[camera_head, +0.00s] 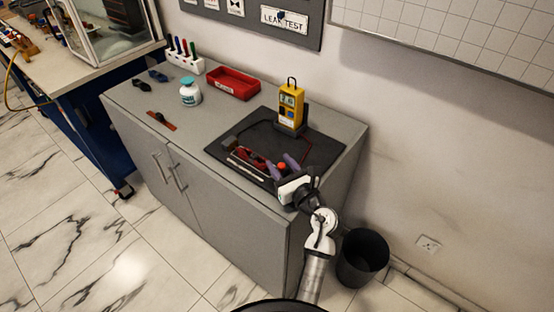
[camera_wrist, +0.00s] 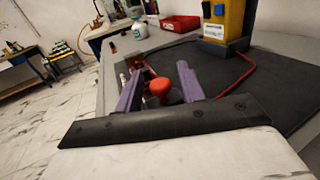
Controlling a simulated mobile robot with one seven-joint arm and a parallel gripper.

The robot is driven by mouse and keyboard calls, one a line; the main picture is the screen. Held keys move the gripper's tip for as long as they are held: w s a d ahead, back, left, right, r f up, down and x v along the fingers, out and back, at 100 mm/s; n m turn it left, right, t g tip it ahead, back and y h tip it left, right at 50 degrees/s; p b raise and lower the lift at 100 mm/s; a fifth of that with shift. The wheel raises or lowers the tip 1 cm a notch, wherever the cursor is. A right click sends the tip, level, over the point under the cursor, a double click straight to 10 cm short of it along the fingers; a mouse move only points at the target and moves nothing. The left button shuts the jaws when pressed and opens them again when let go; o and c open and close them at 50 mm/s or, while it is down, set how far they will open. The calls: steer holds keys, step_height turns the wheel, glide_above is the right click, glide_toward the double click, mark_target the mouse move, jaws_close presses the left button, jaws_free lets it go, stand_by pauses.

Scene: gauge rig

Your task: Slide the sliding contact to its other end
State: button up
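The gauge rig (camera_head: 240,152) is a low dark and red device with a pale strip along its front, lying on the black mat (camera_head: 328,150). A red knob (camera_head: 282,166), which looks like the sliding contact, is at the rig's right end. My gripper (camera_head: 279,161) reaches in from the right with its two purple fingers apart. In the wrist view the red knob (camera_wrist: 160,89) shows between the fingers of my gripper (camera_wrist: 160,71), with a gap on each side. The rig's body beyond the knob is partly hidden by the fingers.
A yellow meter (camera_head: 291,103) stands at the back of the mat, with a red lead running from it. A red tray (camera_head: 233,83), a white jar (camera_head: 190,95) and a pen rack (camera_head: 186,62) stand farther left. A black bin (camera_head: 362,257) stands on the floor.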

jaws_close()
steer(key=shift+s+d+f, duration=0.1)
steer(key=shift+s+d, duration=0.5)
steer(key=shift+d, duration=0.25)
steer(key=shift+s+d, duration=0.55)
steer(key=shift+d, duration=0.3)
steer(key=shift+c, duration=1.3)
jaws_free()
steer(key=shift+o, duration=1.3)
steer(key=shift+s+d, duration=0.15)
steer(key=shift+d, duration=0.05)
steer(key=shift+a, duration=0.1)
